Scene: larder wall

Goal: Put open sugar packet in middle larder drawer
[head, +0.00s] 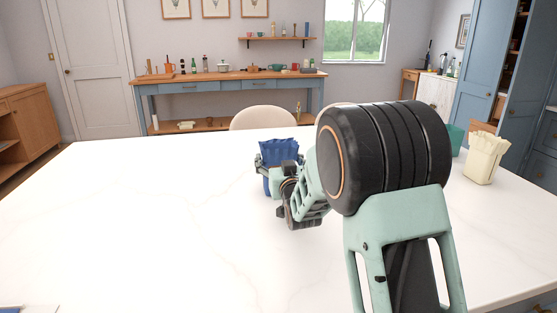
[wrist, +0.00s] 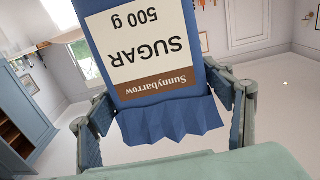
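The open sugar packet (head: 277,154) is blue with a crumpled open top and stands upright over the white table. In the wrist view its label (wrist: 145,55) reads "SUGAR 500 g" upside down. My gripper (wrist: 165,90) has a finger on each side of the packet, with the tips against its sides; it also shows in the head view (head: 277,172). I cannot tell whether the packet's base touches the table. The blue larder (head: 488,65) is at the far right with a door standing open. Its drawers are mostly cut off or hidden, and I cannot pick out the middle one.
A cream packet (head: 485,160) with a crumpled top stands near the table's right edge, with a teal object (head: 456,138) behind it. A blue sideboard (head: 230,85) holds kitchenware.

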